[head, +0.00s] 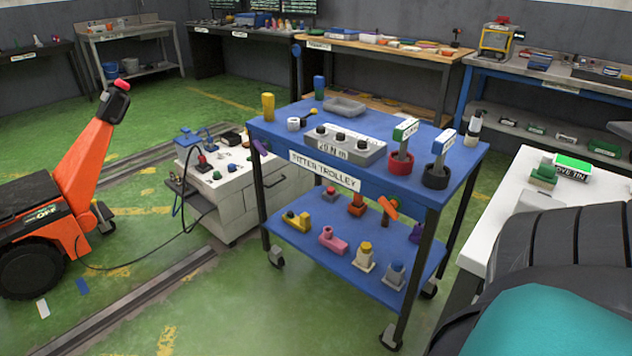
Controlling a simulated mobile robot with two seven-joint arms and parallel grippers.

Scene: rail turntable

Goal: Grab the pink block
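A small pink block (336,243) with a raised knob at one end lies on the lower blue shelf of the fitter trolley (324,171). It sits near the shelf's front edge, right of a yellow block (297,220) and left of a yellow-topped pale piece (365,257). Nothing covers it in the head view. Neither of my grippers shows. A dark, ribbed part of mine with a teal face fills the lower right corner.
The trolley's top holds a grey torque box (345,150) and two upright tools in red and black cups. A white cabinet (232,195) and an orange machine (75,190) stand to the left. A white table (522,185) stands right. Green floor before the trolley is clear.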

